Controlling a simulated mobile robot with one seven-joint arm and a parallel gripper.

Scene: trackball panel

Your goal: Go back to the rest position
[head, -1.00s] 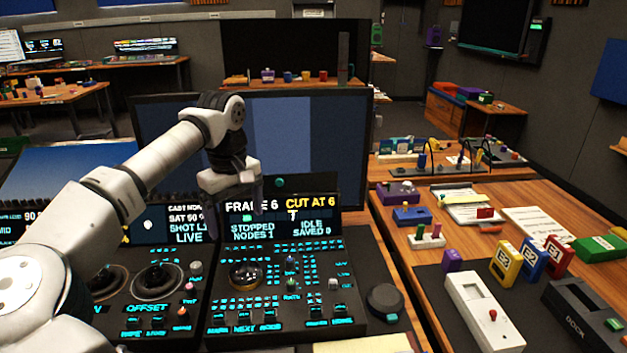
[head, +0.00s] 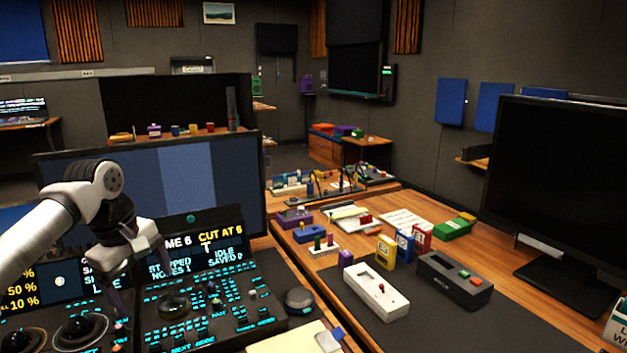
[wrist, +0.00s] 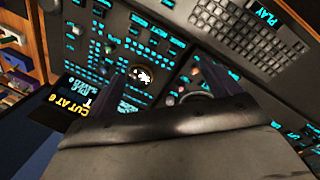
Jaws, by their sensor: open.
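My gripper (head: 138,275) hangs above the left part of the console in the head view, with its fingers apart and nothing visible between them. The trackball (head: 172,304) sits in the lit control panel (head: 235,290), just right of and below the gripper in the picture. In the wrist view my gripper (wrist: 172,88) shows two dark spread fingers over the lit panel, with bare panel between them. The fingertips appear clear of the controls, but the exact gap cannot be told.
A large monitor (head: 185,180) stands behind the console. A round black knob (head: 299,301) is at the console's right edge. The right table holds a white box (head: 376,290), a black box (head: 455,278) and coloured blocks. A dark screen (head: 562,190) stands far right.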

